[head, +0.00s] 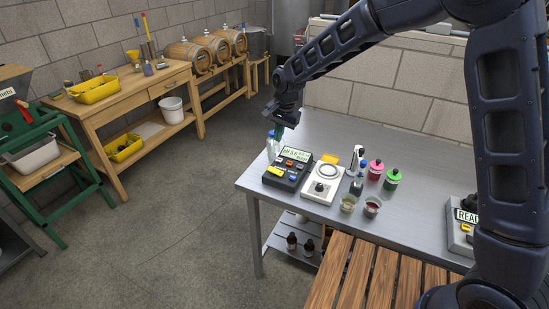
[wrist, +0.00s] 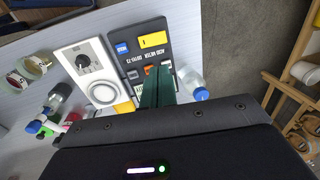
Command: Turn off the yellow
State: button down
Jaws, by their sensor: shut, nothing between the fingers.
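The dark meter (head: 288,169) stands on the steel table's left end, with a lit display and several coloured buttons. Its yellow button (head: 275,171) is at the front left corner; in the wrist view the yellow button (wrist: 153,40) is at the meter's far end. My gripper (head: 279,132) is shut and empty, above and behind the meter in the head view. In the wrist view its green fingers (wrist: 158,78) cover part of the display and some buttons. They are apart from the yellow button. Whether they touch the meter cannot be told.
Beside the meter is a white device with a dial (head: 321,187) and a yellow item (head: 329,159). A clear bottle (wrist: 193,84) stands close to the fingers. Pink (head: 376,170) and green (head: 392,179) bottles and small cups (head: 348,204) stand farther right. The table's middle right is clear.

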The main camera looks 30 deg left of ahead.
aim_at(272, 169)
jog(key=f, duration=0.4)
jog(key=a+f, duration=0.1)
jog(key=f, duration=0.4)
jog(key=a+f, duration=0.1)
jog(key=f, duration=0.4)
jog(key=shift+a, duration=0.1)
jog(key=shift+r, duration=0.1)
jog(key=shift+a+f+h, duration=0.15)
jog(key=shift+f+h, duration=0.15)
jog(key=shift+d+r, duration=0.2)
jog(key=shift+d, duration=0.6)
jog(key=shift+r, duration=0.15)
